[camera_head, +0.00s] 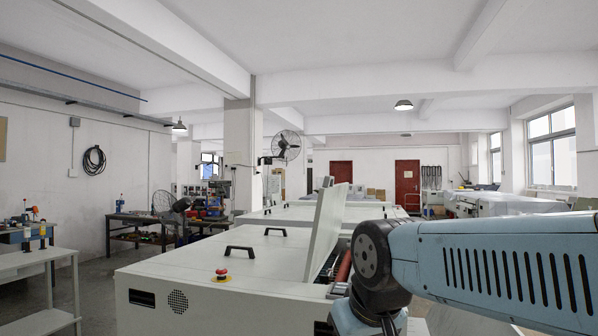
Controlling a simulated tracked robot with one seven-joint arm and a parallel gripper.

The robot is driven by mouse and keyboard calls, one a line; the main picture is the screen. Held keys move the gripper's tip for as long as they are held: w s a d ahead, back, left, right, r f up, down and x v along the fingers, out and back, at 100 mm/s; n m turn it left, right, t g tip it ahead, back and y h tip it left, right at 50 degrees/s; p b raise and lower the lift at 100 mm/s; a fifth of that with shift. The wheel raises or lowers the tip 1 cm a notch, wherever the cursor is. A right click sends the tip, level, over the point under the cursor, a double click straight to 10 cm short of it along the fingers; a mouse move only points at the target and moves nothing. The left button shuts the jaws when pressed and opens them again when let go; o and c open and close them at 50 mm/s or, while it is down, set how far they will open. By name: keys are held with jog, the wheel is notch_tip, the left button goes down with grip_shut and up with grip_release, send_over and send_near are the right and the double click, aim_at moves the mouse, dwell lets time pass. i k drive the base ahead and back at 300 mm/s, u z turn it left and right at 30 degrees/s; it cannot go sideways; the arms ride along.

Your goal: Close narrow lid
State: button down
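The narrow lid (328,229) stands raised and tilted on top of the long white plate processor (210,268). Below its right side the machine is open, and dark and red rollers (344,266) show in the gap. My blue arm enters from the right and its joint stands in front of the machine's right part. My gripper is not visible; only arm links show. Whether anything touches the lid cannot be seen.
Flat closed covers with black handles (254,251) lie left of the raised lid.

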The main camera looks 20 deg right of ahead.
aim_at(331, 198)
jog(key=u, duration=0.1)
jog(key=i, duration=1)
jog(key=z, duration=0.1)
